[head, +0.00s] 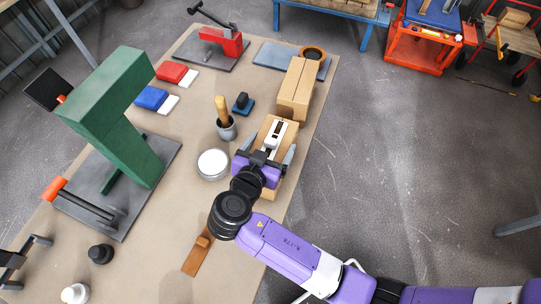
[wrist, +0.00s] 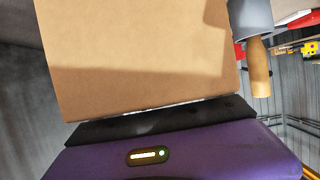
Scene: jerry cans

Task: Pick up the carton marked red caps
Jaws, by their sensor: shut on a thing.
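My gripper (head: 264,158) is shut on a brown carton (head: 264,129) near the right edge of the bench. The head view looks down on it, with my gripper and wrist covering much of its middle. In the wrist view the carton's plain brown face (wrist: 140,60) fills most of the upper picture, above the dark finger edge. No marking can be read on it. I cannot tell whether it touches the bench. Another brown carton (head: 296,88), with a seam along its top, stands just behind it.
A grey cup (head: 226,128) with a wooden-handled tool and a round white-topped tin (head: 213,163) stand close to the left. A dark blue stamp (head: 242,104) is behind. A tall green press (head: 122,110) stands further left.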

